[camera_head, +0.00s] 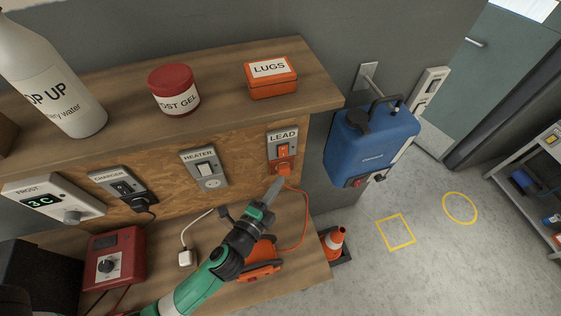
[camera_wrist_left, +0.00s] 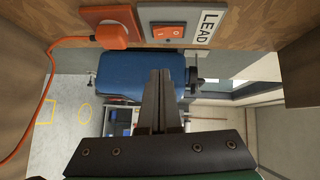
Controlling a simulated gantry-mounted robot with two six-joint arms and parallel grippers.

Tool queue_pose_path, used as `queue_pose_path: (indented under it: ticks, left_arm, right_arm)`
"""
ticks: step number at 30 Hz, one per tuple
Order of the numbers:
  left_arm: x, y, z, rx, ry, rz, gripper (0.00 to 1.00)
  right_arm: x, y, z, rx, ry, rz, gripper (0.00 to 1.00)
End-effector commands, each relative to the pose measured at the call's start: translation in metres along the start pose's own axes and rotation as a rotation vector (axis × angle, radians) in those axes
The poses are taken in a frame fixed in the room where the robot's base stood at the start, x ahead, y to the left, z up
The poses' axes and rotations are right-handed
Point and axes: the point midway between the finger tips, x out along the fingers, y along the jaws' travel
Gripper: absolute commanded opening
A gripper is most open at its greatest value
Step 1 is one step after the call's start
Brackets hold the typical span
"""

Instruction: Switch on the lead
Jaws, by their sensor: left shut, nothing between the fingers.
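The LEAD switch (camera_head: 283,150) is an orange rocker in a grey plate on the wooden board under the shelf. An orange plug (camera_head: 284,169) sits in the socket just below it, with an orange cord hanging down. In the left wrist view the rocker (camera_wrist_left: 167,31) is at the top beside the LEAD label (camera_wrist_left: 208,25), and the plug (camera_wrist_left: 112,34) is to its left. My left gripper (camera_head: 275,188) is shut and empty, just below the plug in the head view. In the left wrist view its fingertips (camera_wrist_left: 160,74) are apart from the rocker. I cannot tell which way the rocker is set.
HEATER (camera_head: 205,168) and CHARGER (camera_head: 124,186) switches sit left on the board. The shelf (camera_head: 220,92) overhangs the board. A white plug (camera_head: 186,258) and red box (camera_head: 113,258) are on the bench.

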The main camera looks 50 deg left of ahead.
Motion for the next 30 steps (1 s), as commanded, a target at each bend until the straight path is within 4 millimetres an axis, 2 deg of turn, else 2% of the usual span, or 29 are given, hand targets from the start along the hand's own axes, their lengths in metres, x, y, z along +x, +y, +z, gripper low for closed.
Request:
queue_pose_path:
  ticks: [1, 6, 12, 25, 30]
  left_arm:
    - [0.012, -0.003, 0.001, -0.001, -0.003, -0.002, 0.00]
    - [0.046, -0.003, 0.004, 0.000, -0.004, 0.001, 0.00]
    - [0.064, -0.002, 0.024, 0.000, -0.002, 0.001, 0.00]
    - [0.069, 0.001, 0.028, 0.000, 0.001, 0.000, 0.00]
    - [0.072, 0.008, 0.032, 0.031, 0.001, -0.032, 0.00]
  right_arm:
    - [0.002, 0.000, -0.002, 0.000, 0.000, 0.000, 0.00]
    - [0.006, 0.000, -0.005, 0.000, 0.000, 0.000, 0.00]
    - [0.014, 0.000, -0.013, 0.000, 0.000, 0.000, 0.00]
    - [0.013, 0.000, -0.012, 0.000, 0.000, 0.000, 0.00]
    - [-0.001, 0.000, 0.001, 0.000, 0.000, 0.000, 0.00]
